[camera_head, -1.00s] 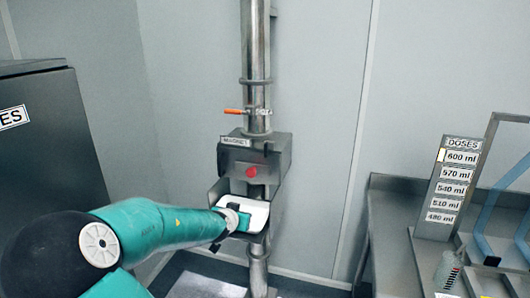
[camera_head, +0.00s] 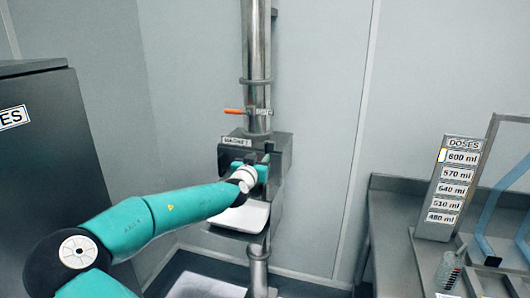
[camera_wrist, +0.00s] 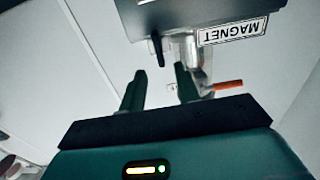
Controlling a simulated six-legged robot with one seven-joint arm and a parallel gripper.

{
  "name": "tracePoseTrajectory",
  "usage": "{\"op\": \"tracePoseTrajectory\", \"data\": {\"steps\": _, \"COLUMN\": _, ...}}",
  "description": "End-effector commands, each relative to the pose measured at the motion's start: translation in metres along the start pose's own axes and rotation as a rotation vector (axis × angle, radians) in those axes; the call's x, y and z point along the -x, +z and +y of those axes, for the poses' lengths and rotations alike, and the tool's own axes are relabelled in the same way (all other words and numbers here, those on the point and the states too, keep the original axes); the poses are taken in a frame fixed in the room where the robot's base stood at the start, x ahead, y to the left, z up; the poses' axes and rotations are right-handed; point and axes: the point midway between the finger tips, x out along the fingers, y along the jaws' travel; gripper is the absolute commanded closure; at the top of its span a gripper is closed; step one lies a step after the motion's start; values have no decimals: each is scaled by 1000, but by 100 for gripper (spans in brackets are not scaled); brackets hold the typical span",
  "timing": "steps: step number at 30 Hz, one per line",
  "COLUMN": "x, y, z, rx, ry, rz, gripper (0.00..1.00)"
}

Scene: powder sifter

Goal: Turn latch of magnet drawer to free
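The magnet drawer housing (camera_head: 232,155) is a grey metal box on the vertical pipe, with a "MAGNET" label (camera_head: 236,141). In the wrist view the housing (camera_wrist: 185,22) appears upside down at the top. A small dark latch (camera_wrist: 157,48) sticks out from it, just beyond my fingertips and roughly in line with the gap between them. My gripper (camera_wrist: 160,72) is open and empty, its two dark fingers apart.
A white-lined tray (camera_head: 243,216) sits below the housing. An orange valve handle (camera_head: 234,111) is on the pipe (camera_head: 256,60) above. A dark cabinet (camera_head: 50,160) stands left. A metal table (camera_head: 385,225) with a doses board (camera_head: 452,190) is at right.

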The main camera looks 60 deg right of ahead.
Motion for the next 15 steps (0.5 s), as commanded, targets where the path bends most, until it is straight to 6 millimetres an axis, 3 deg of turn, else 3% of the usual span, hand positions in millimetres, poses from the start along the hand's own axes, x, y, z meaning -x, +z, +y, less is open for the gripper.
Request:
{"op": "tracePoseTrajectory", "data": {"steps": 9, "x": -51, "y": 0, "z": 1, "rx": 2, "ry": 2, "rz": 1, "gripper": 68}}
{"op": "tracePoseTrajectory", "data": {"steps": 15, "x": -67, "y": 1, "z": 0, "rx": 1, "ry": 1, "rz": -1, "gripper": 68}}
